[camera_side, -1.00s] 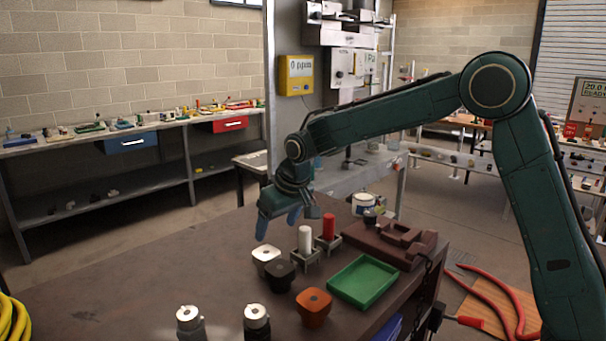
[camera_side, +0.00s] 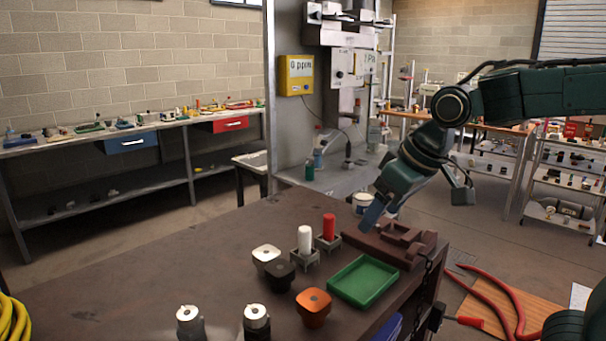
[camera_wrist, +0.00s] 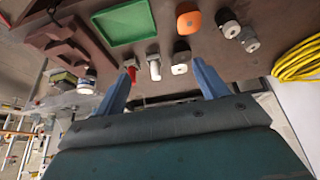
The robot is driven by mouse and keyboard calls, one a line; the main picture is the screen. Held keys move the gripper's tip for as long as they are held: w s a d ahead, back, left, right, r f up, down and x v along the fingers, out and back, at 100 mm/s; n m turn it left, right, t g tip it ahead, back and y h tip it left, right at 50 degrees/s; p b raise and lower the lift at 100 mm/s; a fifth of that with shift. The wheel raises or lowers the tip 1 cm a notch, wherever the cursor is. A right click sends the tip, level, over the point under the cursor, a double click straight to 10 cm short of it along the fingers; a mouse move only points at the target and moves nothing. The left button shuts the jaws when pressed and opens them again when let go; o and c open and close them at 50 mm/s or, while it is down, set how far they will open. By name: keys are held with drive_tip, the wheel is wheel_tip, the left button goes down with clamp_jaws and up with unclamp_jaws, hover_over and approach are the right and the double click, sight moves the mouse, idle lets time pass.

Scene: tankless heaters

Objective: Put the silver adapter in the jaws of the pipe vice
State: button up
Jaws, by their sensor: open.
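Two short cylinders with silver-white tops, the left one (camera_side: 188,320) and the right one (camera_side: 256,320), stand at the table's front edge. They also show at upper right in the wrist view, as one cylinder (camera_wrist: 230,27) and another (camera_wrist: 249,40). I cannot tell which piece is the silver adapter. The brown-red pipe vice (camera_side: 420,246) is at the table's right side, and at upper left in the wrist view (camera_wrist: 55,38). My gripper (camera_side: 380,214) is open and empty, above the vice's far left end. Its blue fingers (camera_wrist: 162,88) are spread wide.
A green tray (camera_side: 364,281) lies in front of the vice. White (camera_side: 305,240) and red (camera_side: 328,227) posts stand in holders left of it. A white tin (camera_side: 361,201) is behind my gripper. The left tabletop is clear.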

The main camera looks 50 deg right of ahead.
drive_tip(key=s+f, duration=0.3)
drive_tip(key=s, duration=1)
drive_tip(key=shift+d, duration=0.45)
drive_tip(key=shift+o, duration=0.4)
drive_tip(key=shift+w, duration=0.1)
